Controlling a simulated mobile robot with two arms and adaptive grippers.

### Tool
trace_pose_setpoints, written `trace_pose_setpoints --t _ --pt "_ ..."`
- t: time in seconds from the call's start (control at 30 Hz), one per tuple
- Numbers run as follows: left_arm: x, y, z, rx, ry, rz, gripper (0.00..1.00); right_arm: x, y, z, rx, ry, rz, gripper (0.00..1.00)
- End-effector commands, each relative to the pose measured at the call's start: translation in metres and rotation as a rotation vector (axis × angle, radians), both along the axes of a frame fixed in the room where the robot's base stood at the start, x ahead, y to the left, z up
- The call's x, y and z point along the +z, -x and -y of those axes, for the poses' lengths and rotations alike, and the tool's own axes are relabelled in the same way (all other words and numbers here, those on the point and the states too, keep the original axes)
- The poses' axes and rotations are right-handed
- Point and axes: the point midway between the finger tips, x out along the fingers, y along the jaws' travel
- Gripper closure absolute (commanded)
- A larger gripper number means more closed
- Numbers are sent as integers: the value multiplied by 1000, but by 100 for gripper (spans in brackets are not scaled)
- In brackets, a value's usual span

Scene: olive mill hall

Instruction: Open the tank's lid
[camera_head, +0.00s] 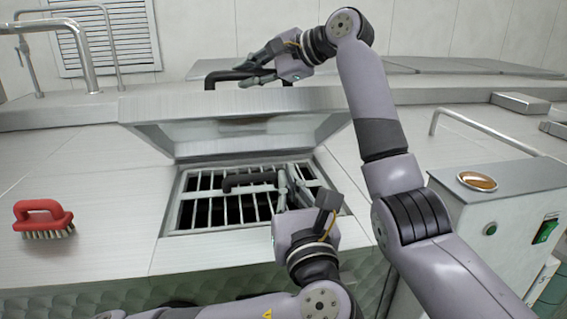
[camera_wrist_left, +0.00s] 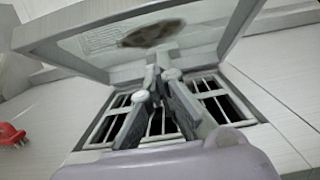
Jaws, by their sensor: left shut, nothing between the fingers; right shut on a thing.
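The tank's lid (camera_head: 225,108) stands raised and tilted at the back of the opening, and its underside shows in the left wrist view (camera_wrist_left: 98,52). My right gripper (camera_head: 254,78) is at the lid's upper edge, shut on the dark lid handle (camera_head: 215,78). Below the lid, a metal grate (camera_head: 187,210) covers the opening, with a dark bar handle (camera_head: 245,180) on it. My left gripper (camera_head: 284,188) is shut and empty over the grate, beside the right end of that bar. The left wrist view shows its fingers (camera_wrist_left: 156,88) together in front of the grate.
A red brush (camera_head: 42,214) lies on the steel top at the left. Metal rails (camera_head: 84,55) rise at the back left. The steel top left of the opening is mostly clear.

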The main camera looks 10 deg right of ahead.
Motion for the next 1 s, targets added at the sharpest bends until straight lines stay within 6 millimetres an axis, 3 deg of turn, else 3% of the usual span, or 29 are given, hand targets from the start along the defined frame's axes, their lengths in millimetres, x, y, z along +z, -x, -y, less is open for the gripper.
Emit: trace_pose_setpoints --t 0.43,0.7,1.0 --pt "18 -90 -2 3 5 3 100 0 0 0 -1 2 1 100" --pt "44 -106 -1 0 4 2 100 0 0 0 -1 3 1 100" --pt "47 -108 -1 0 4 1 100 -1 0 0 -1 2 0 100"
